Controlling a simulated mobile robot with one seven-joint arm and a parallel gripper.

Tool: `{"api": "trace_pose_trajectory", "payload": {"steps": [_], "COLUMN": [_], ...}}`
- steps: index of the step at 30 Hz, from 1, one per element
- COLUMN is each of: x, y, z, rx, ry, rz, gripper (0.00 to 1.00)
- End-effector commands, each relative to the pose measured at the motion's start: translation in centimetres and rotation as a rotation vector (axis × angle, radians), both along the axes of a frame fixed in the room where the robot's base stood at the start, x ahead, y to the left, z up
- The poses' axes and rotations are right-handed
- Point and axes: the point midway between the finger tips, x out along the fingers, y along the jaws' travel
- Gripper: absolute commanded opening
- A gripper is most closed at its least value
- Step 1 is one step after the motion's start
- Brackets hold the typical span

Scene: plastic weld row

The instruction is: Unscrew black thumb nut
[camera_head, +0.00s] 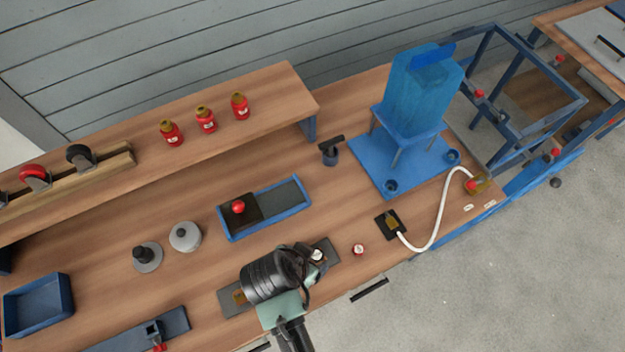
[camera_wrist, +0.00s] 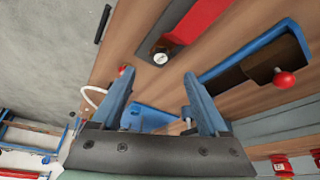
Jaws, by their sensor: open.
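I cannot tell for certain which part is the black thumb nut. A black knob (camera_head: 147,251) stands upright on a grey round base at the left of the bench in the head view. A black T-shaped handle (camera_head: 331,146) on a small dark blue cup stands near the bench middle. My gripper (camera_wrist: 156,92) is open and empty in the wrist view, its two blue fingers apart above the bench. Nothing touches the fingers visibly. In the head view my arm reaches over a grey plate (camera_head: 331,247) at the front edge and hides part of it; the fingertips are not clear there.
A blue tray (camera_head: 233,239) with a red knob (camera_head: 238,207) lies mid-bench. A blue tank (camera_head: 422,92) stands on a blue plate at right, with a white hose (camera_head: 441,215) nearby. Several red bottles (camera_head: 205,119) stand on the shelf. A gauge (camera_wrist: 160,57) sits by the grey plate.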

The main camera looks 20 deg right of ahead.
Motion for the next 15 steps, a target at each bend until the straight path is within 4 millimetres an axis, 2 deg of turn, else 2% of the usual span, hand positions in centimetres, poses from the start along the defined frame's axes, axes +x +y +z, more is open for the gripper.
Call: {"api": "trace_pose_trajectory", "payload": {"steps": [6,15], "x": [0.8,1.6], "y": [-1.3,-2.5], "z": [-3.7,-7.0], "rx": [0.001,0.001], "ry": [0.001,-0.001], "rz": [-0.001,-0.001], "gripper": [0.78,0.78]}}
